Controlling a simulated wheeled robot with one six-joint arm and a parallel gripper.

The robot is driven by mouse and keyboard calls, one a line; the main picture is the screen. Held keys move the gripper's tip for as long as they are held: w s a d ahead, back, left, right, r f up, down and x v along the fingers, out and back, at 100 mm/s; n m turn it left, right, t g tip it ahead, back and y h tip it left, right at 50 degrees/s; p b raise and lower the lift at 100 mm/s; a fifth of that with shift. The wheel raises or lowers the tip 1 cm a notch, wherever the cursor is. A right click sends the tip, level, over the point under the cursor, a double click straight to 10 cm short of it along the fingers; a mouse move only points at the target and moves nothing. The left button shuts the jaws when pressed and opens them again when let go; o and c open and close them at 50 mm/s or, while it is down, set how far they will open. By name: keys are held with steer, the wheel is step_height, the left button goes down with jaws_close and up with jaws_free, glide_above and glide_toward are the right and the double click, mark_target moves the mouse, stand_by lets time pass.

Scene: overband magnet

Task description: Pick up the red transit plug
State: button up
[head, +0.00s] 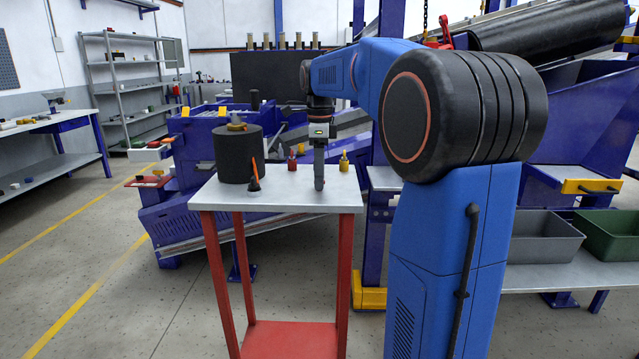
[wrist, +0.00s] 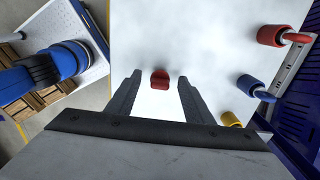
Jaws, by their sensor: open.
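In the wrist view a small rounded red piece (wrist: 160,79) lies on the pale table top between my fingertips, with a gap on each side. I take it to be the red transit plug; my gripper hides it in the head view. My gripper (wrist: 160,88) is open and empty. In the head view my gripper (head: 319,186) points down, low over the table. A second red plug-like piece (wrist: 272,36) with a ringed end is at the upper right of the wrist view. It shows left of my gripper in the head view (head: 292,162).
A blue piece (wrist: 250,86) and a yellow piece (wrist: 231,119) are right of my fingers in the wrist view. A black drum (head: 238,155) and an orange-tipped black piece (head: 255,178) stand on the left of the table (head: 300,200). Blue machinery stands behind.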

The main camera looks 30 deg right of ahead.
steer(key=c, duration=1.1)
steer(key=shift+c, duration=0.2)
step_height(320, 180, up, 9)
steer(key=shift+r, duration=0.55)
